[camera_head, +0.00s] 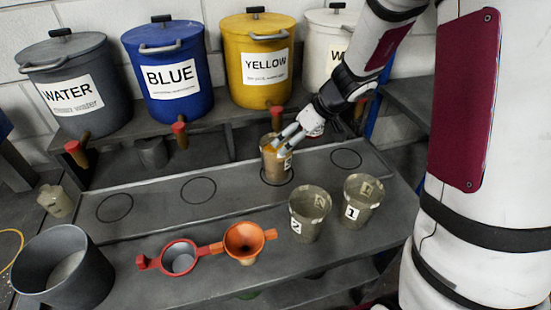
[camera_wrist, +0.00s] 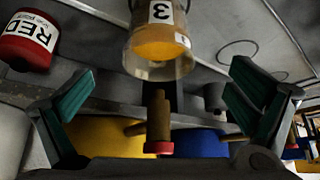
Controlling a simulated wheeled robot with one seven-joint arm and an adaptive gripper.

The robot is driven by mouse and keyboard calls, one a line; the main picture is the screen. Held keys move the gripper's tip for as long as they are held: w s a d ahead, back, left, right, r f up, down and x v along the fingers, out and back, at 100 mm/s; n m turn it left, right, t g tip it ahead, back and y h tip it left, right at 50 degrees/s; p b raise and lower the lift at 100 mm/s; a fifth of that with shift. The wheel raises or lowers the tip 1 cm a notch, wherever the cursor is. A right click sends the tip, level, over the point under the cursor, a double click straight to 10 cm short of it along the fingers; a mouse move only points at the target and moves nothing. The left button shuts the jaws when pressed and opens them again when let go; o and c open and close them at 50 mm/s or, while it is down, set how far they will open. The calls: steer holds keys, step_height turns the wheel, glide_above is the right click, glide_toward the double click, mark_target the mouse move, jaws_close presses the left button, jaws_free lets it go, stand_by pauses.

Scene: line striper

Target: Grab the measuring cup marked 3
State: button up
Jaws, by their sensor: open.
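The measuring cup marked 3 (camera_head: 275,171) is a translucent cup with orange-yellow contents, standing on the grey bench in a black circle below the yellow bucket. My gripper (camera_head: 283,142) is at its upper part, with the fingers overlapping the cup in the head view. In the wrist view the cup (camera_wrist: 160,50) appears upside down with its "3" label showing, centred ahead of the spread green-grey fingers of my gripper (camera_wrist: 163,72). Gaps show on both sides, so neither finger visibly touches it there. The fingers partly hide the cup in the head view.
Cups marked 2 (camera_head: 310,213) and 1 (camera_head: 363,199) stand to the right in front. An orange funnel (camera_head: 244,240), a red ring holder (camera_head: 180,258) and a grey pot (camera_head: 62,270) are nearer. Yellow (camera_head: 258,62) and blue (camera_head: 168,75) buckets with taps stand behind.

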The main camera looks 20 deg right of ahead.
steer(key=p, duration=0.1)
glide_toward(279, 148)
steer(key=shift+a+f, duration=2.2)
steer(key=shift+f, duration=0.15)
steer(key=c, duration=1.8)
steer(key=shift+w+r, duration=0.1)
steer(key=shift+c, duration=1.1)
